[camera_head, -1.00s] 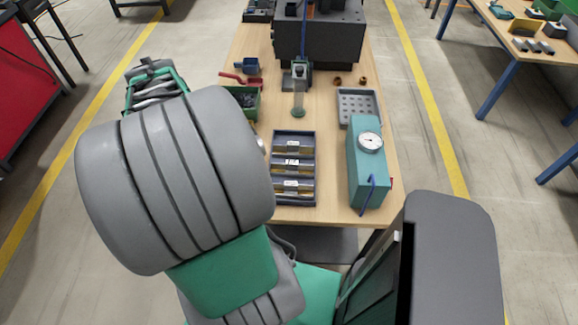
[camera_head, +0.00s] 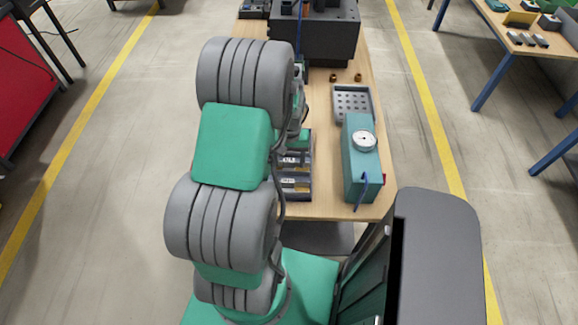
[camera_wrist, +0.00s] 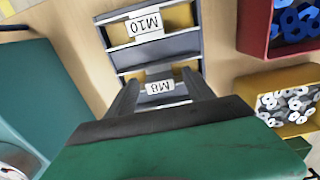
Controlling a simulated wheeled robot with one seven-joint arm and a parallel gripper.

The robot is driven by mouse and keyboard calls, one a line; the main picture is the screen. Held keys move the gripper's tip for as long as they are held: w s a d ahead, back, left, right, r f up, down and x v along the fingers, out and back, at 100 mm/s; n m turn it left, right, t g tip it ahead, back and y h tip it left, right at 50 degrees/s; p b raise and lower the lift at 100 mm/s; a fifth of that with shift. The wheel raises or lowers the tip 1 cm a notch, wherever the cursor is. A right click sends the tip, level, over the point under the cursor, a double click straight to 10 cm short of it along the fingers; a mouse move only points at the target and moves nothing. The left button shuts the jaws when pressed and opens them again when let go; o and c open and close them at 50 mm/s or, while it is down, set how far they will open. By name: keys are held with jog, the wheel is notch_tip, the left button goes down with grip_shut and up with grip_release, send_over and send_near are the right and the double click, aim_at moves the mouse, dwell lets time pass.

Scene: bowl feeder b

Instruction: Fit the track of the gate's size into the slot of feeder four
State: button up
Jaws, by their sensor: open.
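A dark grey rack (camera_head: 306,180) on the bench holds yellowish tracks with white labels. In the wrist view, the rack (camera_wrist: 150,47) shows an upside-down M10 label on one track (camera_wrist: 178,17) and an M8 label on another track (camera_wrist: 162,73). My gripper (camera_wrist: 160,88) is open and empty, its fingers on either side of the M8 track; whether they touch it I cannot tell. My arm hides the fingertips and part of the rack in the head view. The feeder machine (camera_head: 330,40) stands at the back; my arm covers most of its slot area.
A teal box with a dial (camera_head: 361,165) stands right of the rack. A grey tray with holes (camera_head: 352,103) is behind it. In the wrist view, a red bin of blue parts (camera_wrist: 268,50) and a yellow bin of washers (camera_wrist: 255,88) lie right.

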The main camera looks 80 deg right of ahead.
grip_shut()
dwell(0.7)
